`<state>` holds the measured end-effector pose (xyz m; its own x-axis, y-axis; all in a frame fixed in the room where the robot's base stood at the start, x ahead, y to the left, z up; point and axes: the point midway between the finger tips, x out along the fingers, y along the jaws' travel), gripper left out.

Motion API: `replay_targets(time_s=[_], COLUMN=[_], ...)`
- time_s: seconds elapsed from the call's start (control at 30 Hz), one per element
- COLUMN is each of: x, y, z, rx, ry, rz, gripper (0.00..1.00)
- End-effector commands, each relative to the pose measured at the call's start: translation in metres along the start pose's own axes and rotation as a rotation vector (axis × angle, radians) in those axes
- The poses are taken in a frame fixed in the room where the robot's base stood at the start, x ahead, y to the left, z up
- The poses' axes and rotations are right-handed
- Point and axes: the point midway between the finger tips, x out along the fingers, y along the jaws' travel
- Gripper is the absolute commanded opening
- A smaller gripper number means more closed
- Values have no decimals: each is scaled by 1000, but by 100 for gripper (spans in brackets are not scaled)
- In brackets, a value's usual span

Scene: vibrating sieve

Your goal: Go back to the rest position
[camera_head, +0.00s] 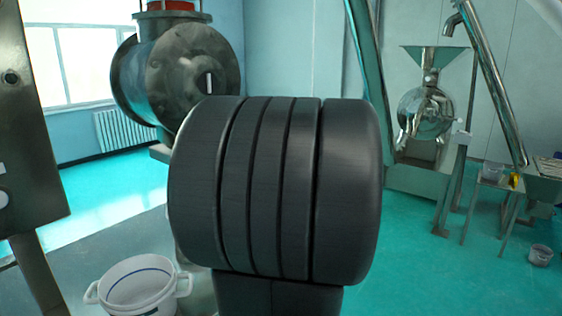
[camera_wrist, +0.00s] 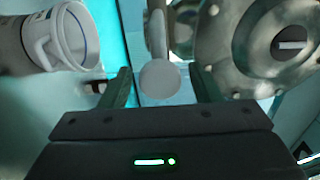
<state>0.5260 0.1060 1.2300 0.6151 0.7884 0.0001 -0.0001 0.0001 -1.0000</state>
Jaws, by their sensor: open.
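My gripper (camera_wrist: 163,85) shows in the wrist view with its two dark fingers spread apart. A pale rod with a round grey-white end (camera_wrist: 160,79) appears in the gap between the fingers. I cannot tell how far beyond the fingertips it lies, but the fingers are not closed on it. In the head view my gripper is not visible; a large dark ribbed part of my own arm fills the middle and hides what is behind it.
A steel round-flanged machine (camera_head: 185,68) stands behind left; its flange (camera_wrist: 262,45) fills the wrist view's upper right. A white bucket (camera_head: 138,288) is low left, also at the wrist view's upper left (camera_wrist: 68,35). A steel cabinet (camera_head: 30,130) is far left. A hopper machine (camera_head: 428,120) stands right. Green floor (camera_head: 420,275) is open.

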Motion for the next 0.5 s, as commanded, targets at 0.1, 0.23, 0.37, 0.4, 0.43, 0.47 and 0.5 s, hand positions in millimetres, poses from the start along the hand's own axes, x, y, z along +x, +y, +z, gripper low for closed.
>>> replay_targets(time_s=[0.1,0.23,0.37,0.4,0.43,0.47,0.5], x=[-15,-36,-56,-61,-66,-70,-76], y=[1,2,1,1,1,1,1], z=[-1,-1,-1,-1,-1,-1,-1], rx=[0,-2,-1,-1,-1,-1,-2], ry=[4,5,5,4,5,5,5], rz=[-1,0,-1,-1,0,0,0], gripper=[57,57,57,57,57,57,57])
